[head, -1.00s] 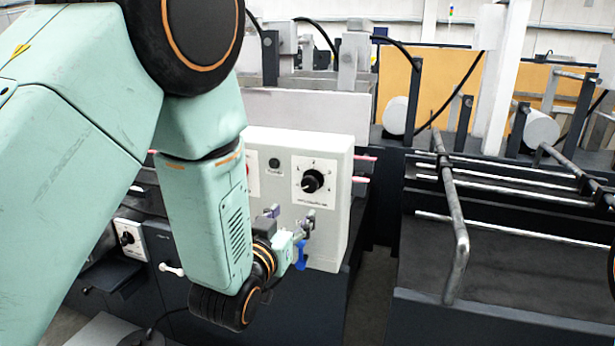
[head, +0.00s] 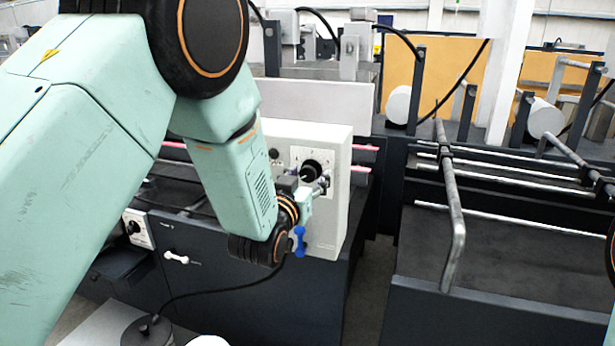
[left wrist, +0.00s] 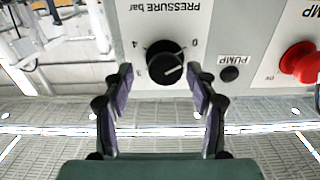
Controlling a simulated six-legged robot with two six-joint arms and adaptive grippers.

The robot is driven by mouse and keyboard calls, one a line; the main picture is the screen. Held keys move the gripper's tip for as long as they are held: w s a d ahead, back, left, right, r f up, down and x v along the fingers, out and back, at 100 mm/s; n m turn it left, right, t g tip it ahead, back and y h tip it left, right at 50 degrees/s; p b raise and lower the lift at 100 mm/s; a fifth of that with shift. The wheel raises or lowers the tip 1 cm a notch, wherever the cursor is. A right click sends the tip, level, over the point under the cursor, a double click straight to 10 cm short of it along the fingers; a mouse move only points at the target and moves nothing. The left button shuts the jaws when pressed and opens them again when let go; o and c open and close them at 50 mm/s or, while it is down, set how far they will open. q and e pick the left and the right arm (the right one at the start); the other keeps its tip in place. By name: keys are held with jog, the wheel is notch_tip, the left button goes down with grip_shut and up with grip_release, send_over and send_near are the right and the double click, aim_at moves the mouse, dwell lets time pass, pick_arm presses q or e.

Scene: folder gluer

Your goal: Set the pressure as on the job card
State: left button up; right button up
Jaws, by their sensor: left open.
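The black pressure knob (head: 311,171) sits on a white dial plate on the front of the pale control box (head: 325,225). In the left wrist view the knob (left wrist: 165,62) appears upside down under the words PRESSURE bar, with a white pointer line toward the picture's right. The exact value is not legible. My left gripper (head: 314,186) is right in front of the knob, slightly low in the head view. In the left wrist view its fingers (left wrist: 161,78) are open, one on each side of the knob, with gaps visible. No job card is visible. My right gripper is not in view.
Lower left are another knob (head: 133,227) and a white handle (head: 176,257). A bent metal bar (head: 452,205) stands at right.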

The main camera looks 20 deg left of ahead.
pick_arm(q)
jog(key=shift+w+a+f, duration=0.35)
jog(key=shift+a, duration=0.25)
jog(key=shift+c, duration=1.3)
jog(key=shift+s+d+r, duration=0.2)
jog(key=shift+d+r, duration=0.05)
jog(key=shift+d, duration=0.25)
jog(key=c, duration=0.5)
jog(key=shift+a+f, duration=0.1)
jog(key=shift+a, duration=0.2)
jog(key=shift+c, duration=2)
jog(key=shift+d, duration=0.2)
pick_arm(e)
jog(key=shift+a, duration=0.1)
